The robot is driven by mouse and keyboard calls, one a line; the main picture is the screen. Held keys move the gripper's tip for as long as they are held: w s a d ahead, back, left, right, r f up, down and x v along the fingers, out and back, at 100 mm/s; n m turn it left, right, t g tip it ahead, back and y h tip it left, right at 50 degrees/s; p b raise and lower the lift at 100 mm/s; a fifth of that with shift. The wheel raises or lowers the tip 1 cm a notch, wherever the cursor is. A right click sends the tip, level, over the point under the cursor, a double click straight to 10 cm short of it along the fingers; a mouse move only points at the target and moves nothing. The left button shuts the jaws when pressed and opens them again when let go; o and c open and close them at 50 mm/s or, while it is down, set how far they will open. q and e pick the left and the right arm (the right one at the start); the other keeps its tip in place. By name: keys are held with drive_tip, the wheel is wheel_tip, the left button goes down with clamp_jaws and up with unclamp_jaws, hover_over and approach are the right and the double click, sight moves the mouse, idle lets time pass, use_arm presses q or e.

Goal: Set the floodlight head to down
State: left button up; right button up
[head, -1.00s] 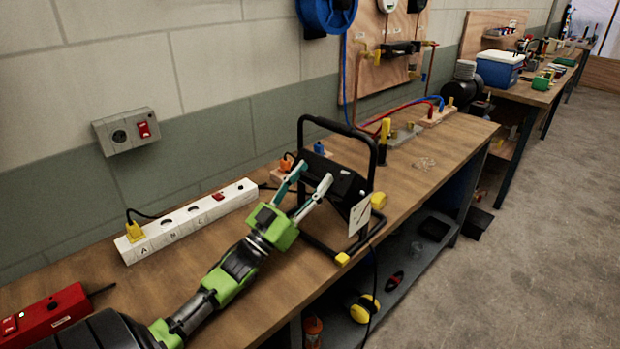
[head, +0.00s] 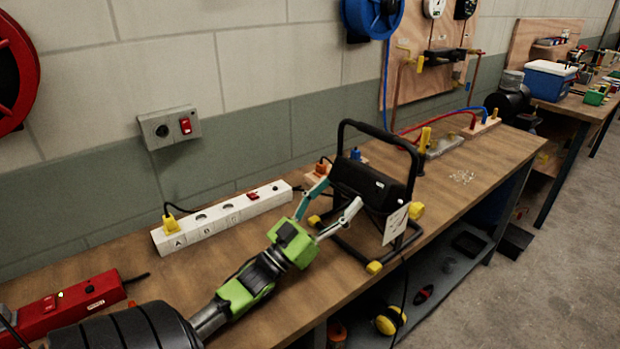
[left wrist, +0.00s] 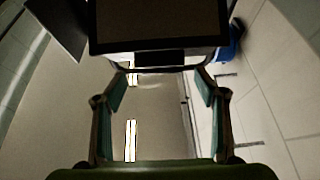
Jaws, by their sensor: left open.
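The floodlight has a black head (head: 372,184) in a black tubular stand (head: 347,135) with yellow feet on the workbench. The head's long body lies across the stand; I cannot tell exactly which way its face points. A white tag hangs at its right end. My left gripper (head: 343,191) is open, with its fingers spread at the near side of the head. I cannot tell whether they touch it. In the left wrist view, the head (left wrist: 158,22) is a dark block beyond the open fingers (left wrist: 161,82). My right gripper is not in view.
A white power strip (head: 222,217) and a red device (head: 72,305) are on the bench (head: 185,275) at left. A cable hangs from the floodlight over the front edge. Behind it are hoses and a yellow-handled item (head: 424,137).

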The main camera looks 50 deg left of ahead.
use_arm(q)
drive_tip(key=s, duration=0.9)
drive_tip(key=shift+s+a+r, duration=0.15)
drive_tip(key=shift+s+a, duration=0.05)
drive_tip(key=shift+s, duration=0.1)
